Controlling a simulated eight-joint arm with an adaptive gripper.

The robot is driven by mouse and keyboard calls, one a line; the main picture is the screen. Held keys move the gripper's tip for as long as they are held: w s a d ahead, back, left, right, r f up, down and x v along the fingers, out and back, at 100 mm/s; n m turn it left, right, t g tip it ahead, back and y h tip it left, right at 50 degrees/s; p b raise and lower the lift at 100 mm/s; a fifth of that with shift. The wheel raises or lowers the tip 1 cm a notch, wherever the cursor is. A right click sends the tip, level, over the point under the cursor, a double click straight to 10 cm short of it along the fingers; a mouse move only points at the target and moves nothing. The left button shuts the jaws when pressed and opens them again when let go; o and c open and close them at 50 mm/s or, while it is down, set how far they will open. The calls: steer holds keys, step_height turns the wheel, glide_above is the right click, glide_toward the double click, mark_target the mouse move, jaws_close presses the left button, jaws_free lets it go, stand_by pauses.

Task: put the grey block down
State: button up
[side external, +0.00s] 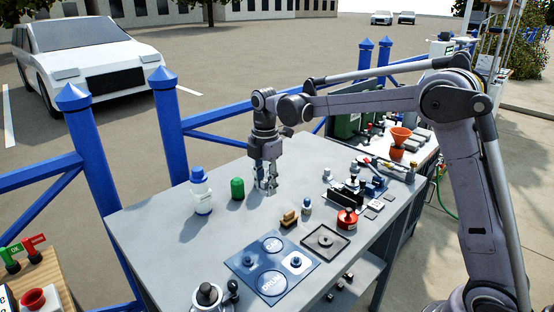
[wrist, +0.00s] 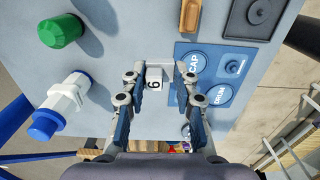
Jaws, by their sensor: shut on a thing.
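My gripper (side external: 265,187) points down at the grey table, just right of a green capped cylinder in the side view. In the wrist view my gripper (wrist: 160,72) has its two fingers on either side of a small pale grey block (wrist: 154,82) marked with a dark "6". It is shut on this block. In the side view the fingers largely hide the block, and the fingertips are close to the tabletop (side external: 150,225). I cannot tell whether the block touches the table.
The green cylinder (side external: 237,188) and a white bottle with a blue cap (side external: 201,190) stand left of my gripper. A blue mat (side external: 245,262) with marked circles lies in front.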

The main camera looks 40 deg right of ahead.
steer(key=s+d, duration=0.2)
steer(key=d, duration=0.6)
glide_above(253, 220)
step_height(253, 220, down, 7)
steer(key=shift+r, duration=0.2)
steer(key=shift+f, duration=2.05)
steer(key=o, duration=1)
steer(key=shift+f, duration=0.1)
steer(key=shift+o, duration=0.2)
